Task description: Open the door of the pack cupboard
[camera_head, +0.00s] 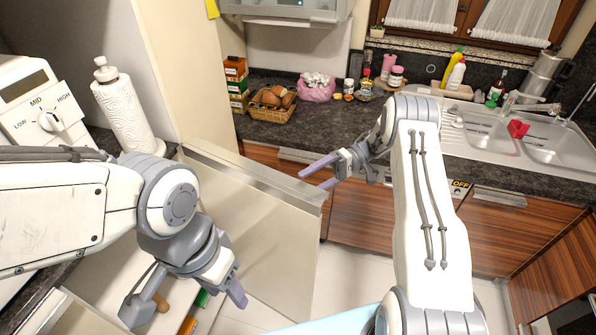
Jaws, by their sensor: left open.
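A cream door panel (262,225) with a metallic top edge stands swung out into the room at the centre. It appears to be the pack cupboard's door. Below and left of it, an open cupboard (115,262) shows pale surfaces and some green and orange packs (200,300). My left gripper (236,290) is open in front of the panel's near face, above the packs; one purple finger shows clearly. My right gripper (312,180) is open and empty, its two purple fingers close to the panel's far right upper corner; I cannot tell whether they touch it.
A microwave (40,105) and a paper towel roll (125,112) stand on the left counter. The back counter (270,132) holds a bread basket (272,98) and bottles. The sink (490,130) is at right. Pale floor (350,265) lies clear between the panel and wooden cabinets.

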